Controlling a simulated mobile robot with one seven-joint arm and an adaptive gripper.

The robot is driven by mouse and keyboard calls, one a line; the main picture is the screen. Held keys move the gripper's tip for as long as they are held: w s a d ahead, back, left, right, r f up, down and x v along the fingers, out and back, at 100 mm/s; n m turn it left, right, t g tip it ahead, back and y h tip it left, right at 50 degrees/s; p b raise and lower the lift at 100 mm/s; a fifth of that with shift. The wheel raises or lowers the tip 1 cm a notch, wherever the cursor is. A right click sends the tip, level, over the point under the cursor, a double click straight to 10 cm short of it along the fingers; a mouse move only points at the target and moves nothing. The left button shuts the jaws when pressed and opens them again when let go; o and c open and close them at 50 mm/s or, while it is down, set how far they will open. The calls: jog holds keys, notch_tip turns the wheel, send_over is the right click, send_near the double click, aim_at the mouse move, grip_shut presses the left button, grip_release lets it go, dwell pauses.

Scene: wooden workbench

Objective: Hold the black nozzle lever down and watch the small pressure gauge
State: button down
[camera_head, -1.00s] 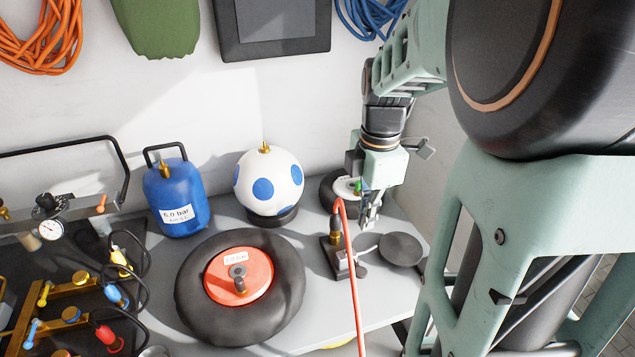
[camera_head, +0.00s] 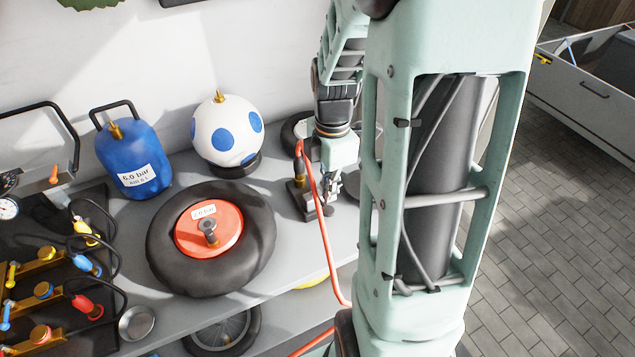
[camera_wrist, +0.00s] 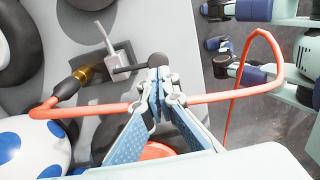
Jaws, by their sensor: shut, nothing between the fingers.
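The nozzle block (camera_head: 304,200) stands on the bench at the end of the red hose (camera_head: 322,235). In the wrist view its brass fitting (camera_wrist: 86,74) shows at left, and a black lever (camera_wrist: 132,69) runs right to a round black knob (camera_wrist: 157,60). My gripper (camera_wrist: 158,80) is shut and empty, its fingertips at the knob end; I cannot tell whether they touch it or how far the lever is pressed. In the head view my gripper (camera_head: 328,205) is low beside the block. A small white dial gauge (camera_head: 8,208) shows at the left edge; its reading is illegible.
A tyre with a red hub (camera_head: 160,255), a blue 6.0 bar tank (camera_head: 125,155) and a blue-spotted ball (camera_head: 205,135) stand left of the block. Brass valves (camera_head: 45,290) with hoses fill the far left. The red hose passes close by my fingers.

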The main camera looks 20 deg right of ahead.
aim_at(328, 211)
jog(key=shift+f, duration=2.2)
jog(key=shift+f, duration=0.15)
